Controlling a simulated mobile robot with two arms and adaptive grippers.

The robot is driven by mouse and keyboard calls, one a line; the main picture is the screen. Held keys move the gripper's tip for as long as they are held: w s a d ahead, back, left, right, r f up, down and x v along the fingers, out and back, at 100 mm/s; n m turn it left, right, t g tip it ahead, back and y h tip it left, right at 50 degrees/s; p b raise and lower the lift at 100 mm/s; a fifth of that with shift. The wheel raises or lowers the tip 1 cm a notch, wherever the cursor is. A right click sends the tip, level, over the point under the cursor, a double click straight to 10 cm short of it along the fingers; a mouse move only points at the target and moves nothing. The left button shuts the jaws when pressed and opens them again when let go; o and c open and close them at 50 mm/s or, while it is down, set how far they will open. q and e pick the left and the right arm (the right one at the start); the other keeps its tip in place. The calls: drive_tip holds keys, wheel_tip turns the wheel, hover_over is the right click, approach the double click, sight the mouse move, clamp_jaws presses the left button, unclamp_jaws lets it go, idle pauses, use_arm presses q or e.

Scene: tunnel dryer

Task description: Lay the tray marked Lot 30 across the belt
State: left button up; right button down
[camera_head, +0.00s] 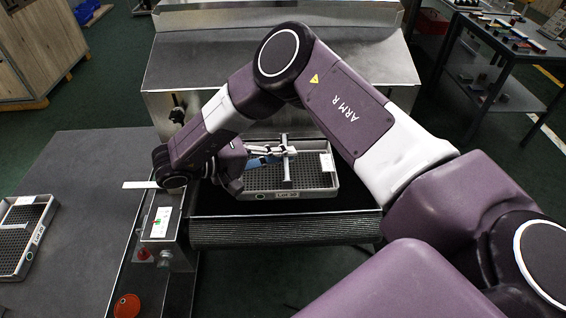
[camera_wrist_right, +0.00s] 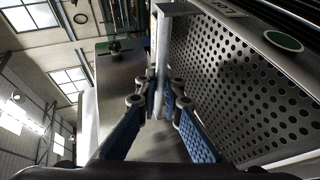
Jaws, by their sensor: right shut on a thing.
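A grey perforated tray (camera_head: 318,190) is over the near end of the dark belt (camera_head: 285,230), its long side across the belt. A small label is on its front wall, its number too small to read. I cannot tell whether it touches the belt. My right gripper (camera_head: 276,152) is shut on the tray's upright handle. In the right wrist view the fingers (camera_wrist_right: 160,92) close on the pale handle bar, with the tray's perforated floor (camera_wrist_right: 235,70) beside them. A second tray (camera_head: 47,225) lies at the far left, its label also unreadable. My left gripper is not in view.
The belt leads to a metal dryer housing (camera_head: 275,60) behind. A cart (camera_head: 500,60) with small items stands at the back right.

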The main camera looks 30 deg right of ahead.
sight(277, 166)
drive_tip(key=shift+w+d, duration=0.6)
drive_tip(key=shift+w, duration=0.3)
drive_tip(key=shift+w+d+f, duration=0.1)
drive_tip(key=shift+w+f, duration=0.05)
drive_tip(key=shift+f, duration=0.4)
drive_tip(key=shift+w+d+f, duration=0.1)
drive_tip(key=shift+f, duration=0.4)
wheel_tip(277, 166, down, 4)
drive_tip(key=shift+a+f, duration=0.1)
drive_tip(key=shift+w+d+f, duration=0.25)
drive_tip(key=shift+w+f, duration=0.1)
drive_tip(key=shift+w, duration=0.05)
drive_tip(key=shift+f, duration=0.1)
drive_tip(key=c, duration=2.1)
unclamp_jaws()
drive_tip(key=shift+s, duration=0.1)
